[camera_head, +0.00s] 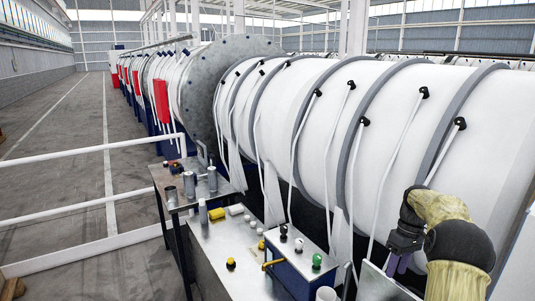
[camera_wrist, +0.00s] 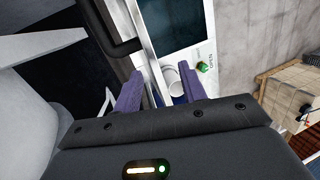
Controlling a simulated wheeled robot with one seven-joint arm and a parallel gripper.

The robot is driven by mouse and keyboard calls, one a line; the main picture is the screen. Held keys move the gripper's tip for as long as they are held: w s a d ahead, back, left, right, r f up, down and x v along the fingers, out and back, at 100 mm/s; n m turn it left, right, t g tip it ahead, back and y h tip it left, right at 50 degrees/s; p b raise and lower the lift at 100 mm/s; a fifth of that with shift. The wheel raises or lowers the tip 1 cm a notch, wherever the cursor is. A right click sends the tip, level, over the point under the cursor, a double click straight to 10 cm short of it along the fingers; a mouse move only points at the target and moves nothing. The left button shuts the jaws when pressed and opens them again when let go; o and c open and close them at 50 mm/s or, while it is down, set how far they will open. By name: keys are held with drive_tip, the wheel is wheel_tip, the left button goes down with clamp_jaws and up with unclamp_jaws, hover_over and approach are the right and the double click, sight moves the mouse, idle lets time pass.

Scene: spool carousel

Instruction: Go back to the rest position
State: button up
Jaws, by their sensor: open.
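My gripper (camera_head: 396,262) is at the lower right of the head view, with my arm in a yellowish cover behind it. In the wrist view its two purple fingers (camera_wrist: 160,88) are apart, with nothing held between them. A white cup-like cylinder (camera_wrist: 173,78) shows beyond the fingers, close to the right one in the picture; I cannot tell the distance. A green knob (camera_wrist: 203,67) is on a pale panel just right of it.
A large white spool drum (camera_head: 330,110) fills the right half. A control box (camera_head: 296,262) with black, white and green knobs stands in front. A metal table (camera_head: 190,186) holds several cylinders. A white railing (camera_head: 85,153) crosses the left; open floor (camera_head: 60,120) lies beyond.

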drive_tip(key=s+a+m+t+h, duration=0.1)
drive_tip(key=s+a+m+t, duration=0.1)
drive_tip(key=s+a, duration=0.65)
drive_tip(key=s+a+m+t+h, duration=0.1)
drive_tip(key=s+a, duration=0.4)
drive_tip(key=a, duration=0.7)
drive_tip(key=s+a+f+m+t, duration=0.15)
drive_tip(key=s+a, duration=0.25)
drive_tip(key=s, duration=0.5)
drive_tip(key=shift+m, duration=0.25)
drive_tip(key=b+x, duration=0.2)
drive_tip(key=b, duration=0.1)
drive_tip(key=b+x, duration=0.1)
drive_tip(key=x, duration=0.1)
drive_tip(key=shift+s+d+f+b, duration=0.1)
drive_tip(key=shift+s+f+b, duration=0.05)
drive_tip(key=shift+s+b, duration=0.25)
